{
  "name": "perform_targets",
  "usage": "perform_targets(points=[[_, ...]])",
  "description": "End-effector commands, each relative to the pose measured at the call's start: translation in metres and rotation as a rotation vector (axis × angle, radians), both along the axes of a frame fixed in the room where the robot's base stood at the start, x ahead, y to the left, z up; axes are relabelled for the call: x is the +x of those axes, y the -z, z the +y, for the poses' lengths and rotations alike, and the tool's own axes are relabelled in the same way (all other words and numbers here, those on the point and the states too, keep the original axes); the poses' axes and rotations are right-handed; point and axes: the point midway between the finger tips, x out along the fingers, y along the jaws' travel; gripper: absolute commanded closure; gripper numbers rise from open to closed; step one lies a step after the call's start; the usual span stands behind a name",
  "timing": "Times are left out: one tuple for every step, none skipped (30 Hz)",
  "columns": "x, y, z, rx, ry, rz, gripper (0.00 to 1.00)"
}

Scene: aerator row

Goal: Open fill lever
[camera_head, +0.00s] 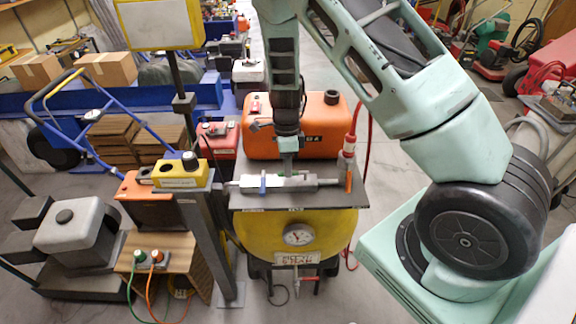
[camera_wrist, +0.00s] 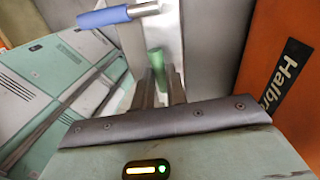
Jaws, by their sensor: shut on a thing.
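A silver valve bar (camera_head: 310,184) lies across the grey shelf of a yellow tank in the head view. A blue-handled lever (camera_head: 263,183) stands on its left part and an orange-handled lever (camera_head: 348,180) at its right. In the wrist view a green handle (camera_wrist: 156,57) stands between my gripper's fingers (camera_wrist: 161,82), which are shut on it. The blue lever also shows in the wrist view (camera_wrist: 103,17), apart from the fingers. My gripper (camera_head: 287,150) points down over the middle of the bar. The small labels on the shelf edge are unreadable, so I cannot tell which lever is the fill lever.
An orange tank (camera_head: 325,136) stands close behind the bar. A red hose (camera_head: 350,130) rises at the right of the shelf. A yellow control box (camera_head: 180,175) on a post is at the left. A round gauge (camera_head: 298,235) is on the yellow tank's front.

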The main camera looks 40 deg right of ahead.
Motion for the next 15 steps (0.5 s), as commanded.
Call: perform_targets(points=[[0.0013, -0.0014, -0.0016, -0.002, 0.018, -0.001, 1.00], [0.0017, -0.0012, -0.0019, -0.001, 0.028, -0.001, 1.00], [0.0022, -0.0012, -0.0023, -0.002, 0.041, -0.001, 1.00], [0.0026, -0.0011, -0.0025, -0.001, 0.048, -0.002, 1.00], [0.0029, -0.0011, -0.0027, -0.002, 0.055, -0.001, 1.00], [0.0033, -0.0011, -0.0029, -0.001, 0.062, -0.002, 1.00], [0.0035, -0.0010, -0.0031, -0.001, 0.067, -0.002, 1.00], [0.0037, -0.0010, -0.0032, -0.001, 0.071, -0.003, 1.00], [0.0039, -0.0009, -0.0033, -0.001, 0.076, -0.003, 1.00], [0.0040, -0.0009, -0.0034, -0.002, 0.078, -0.002, 1.00], [0.0042, -0.0009, -0.0035, -0.001, 0.081, -0.003, 1.00], [0.0043, -0.0008, -0.0035, -0.001, 0.082, -0.003, 1.00], [0.0042, -0.0008, -0.0036, -0.002, 0.083, -0.003, 1.00], [0.0043, -0.0008, -0.0037, -0.001, 0.084, -0.003, 1.00], [0.0043, -0.0008, -0.0037, -0.001, 0.084, -0.003, 1.00]])
